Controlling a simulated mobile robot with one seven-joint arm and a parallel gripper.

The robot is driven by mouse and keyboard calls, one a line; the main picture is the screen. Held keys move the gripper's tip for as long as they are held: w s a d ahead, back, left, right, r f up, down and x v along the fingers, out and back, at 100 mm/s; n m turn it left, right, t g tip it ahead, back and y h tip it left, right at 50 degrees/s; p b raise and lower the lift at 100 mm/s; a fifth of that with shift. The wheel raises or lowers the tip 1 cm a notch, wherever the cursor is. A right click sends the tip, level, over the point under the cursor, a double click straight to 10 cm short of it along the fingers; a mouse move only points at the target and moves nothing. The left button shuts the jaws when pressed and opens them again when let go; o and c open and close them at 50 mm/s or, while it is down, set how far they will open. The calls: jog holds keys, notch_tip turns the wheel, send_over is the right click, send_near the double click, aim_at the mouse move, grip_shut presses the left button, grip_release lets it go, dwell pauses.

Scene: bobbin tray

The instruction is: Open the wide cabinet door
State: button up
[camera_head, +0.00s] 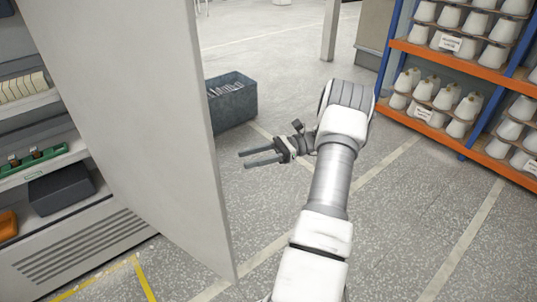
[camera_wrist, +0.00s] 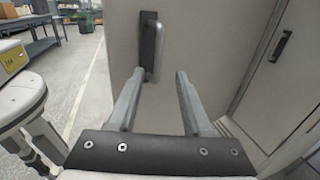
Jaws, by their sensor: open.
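The wide cabinet door (camera_head: 130,110) stands swung out, away from the cabinet, at the left of the head view. The open cabinet (camera_head: 75,245) shows its shelves behind it. In the wrist view the outer face of the door (camera_wrist: 205,45) carries an upright handle (camera_wrist: 155,50) on a dark plate. My gripper (camera_head: 243,159) is open and empty, to the right of the door in the head view. In the wrist view its two fingers (camera_wrist: 160,73) point at the door just below the handle, with nothing between them; the exact gap to the door cannot be told.
A dark bin (camera_head: 230,103) stands on the floor beyond the door. A blue and orange rack (camera_head: 466,62) with several white cones is at the right. Another cabinet door with a dark handle (camera_wrist: 281,46) shows at the right of the wrist view. The floor around my arm is clear.

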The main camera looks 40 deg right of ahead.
jog(key=v, duration=0.5)
jog(key=shift+s+d, duration=0.15)
jog(key=shift+d, duration=0.15)
jog(key=shift+f, duration=0.1)
